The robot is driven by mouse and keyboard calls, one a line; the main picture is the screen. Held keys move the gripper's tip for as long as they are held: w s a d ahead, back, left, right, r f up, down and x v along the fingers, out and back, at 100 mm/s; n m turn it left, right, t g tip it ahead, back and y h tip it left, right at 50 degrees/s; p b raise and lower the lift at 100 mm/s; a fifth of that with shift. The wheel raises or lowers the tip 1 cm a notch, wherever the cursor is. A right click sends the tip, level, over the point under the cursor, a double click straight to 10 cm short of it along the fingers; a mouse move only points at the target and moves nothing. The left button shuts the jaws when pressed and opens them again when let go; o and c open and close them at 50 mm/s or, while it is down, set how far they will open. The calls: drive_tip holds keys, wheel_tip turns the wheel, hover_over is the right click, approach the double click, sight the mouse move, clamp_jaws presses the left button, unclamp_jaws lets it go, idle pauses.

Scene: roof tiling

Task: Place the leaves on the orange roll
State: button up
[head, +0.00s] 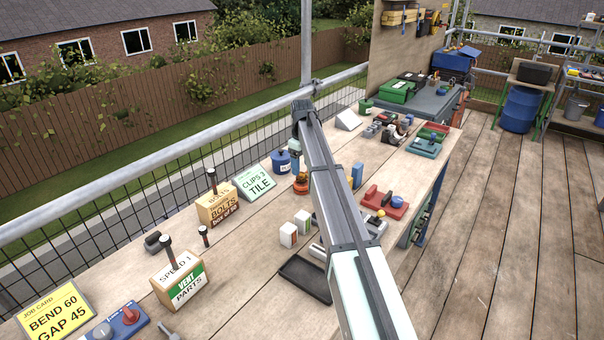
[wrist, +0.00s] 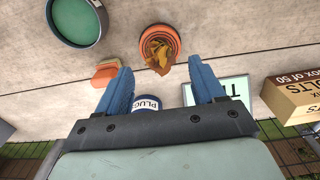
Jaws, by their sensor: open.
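The orange roll (wrist: 175,34) stands on the wooden bench in the wrist view, seen from above as a ring. The crumpled yellow-brown leaves (wrist: 158,52) lie over its middle and near edge, apart from both fingers. My gripper (wrist: 159,66) is open, with its blue fingers spread wide and nothing gripped between them. The roll shows ahead of the fingertips, roughly centred between them. In the head view, the orange roll (head: 301,187) is beside my arm, and the leaves on it are too small to make out clearly.
A blue plugs tin (wrist: 147,103) shows between the fingers, near the palm. A green-topped round container (wrist: 76,20), an orange block (wrist: 105,74) and the clips sign (head: 258,182) are nearby. A bolts box (head: 217,205) stands to the left on the bench.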

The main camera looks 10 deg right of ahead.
sight(302, 172)
wheel_tip(302, 172, up, 7)
idle(0.3)
drive_tip(key=shift+r, duration=0.1)
idle(0.4)
